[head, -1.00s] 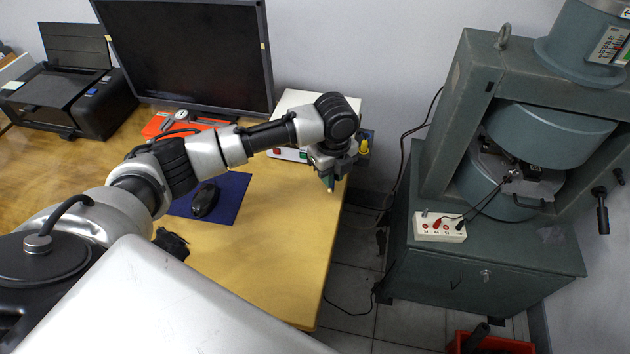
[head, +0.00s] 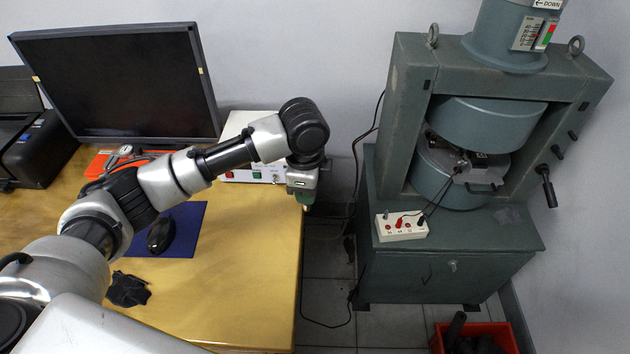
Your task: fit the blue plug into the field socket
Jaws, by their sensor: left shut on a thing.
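My left gripper (head: 304,192) hangs in the air past the right edge of the wooden table, pointing down. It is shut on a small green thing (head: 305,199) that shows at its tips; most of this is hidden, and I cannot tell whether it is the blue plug. No clearly blue plug shows elsewhere. A white terminal box (head: 402,228) with red and black leads sits on the green cabinet, right of and lower in the picture than the gripper. Its sockets are too small to tell which is the field socket. My right gripper is out of view.
The large green magnet (head: 482,125) stands on the cabinet (head: 450,265). A white instrument box (head: 240,125) stands behind my arm, with the monitor (head: 125,85) to its left. A red crate (head: 475,335) is on the floor. A cable hangs in the gap between table and cabinet.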

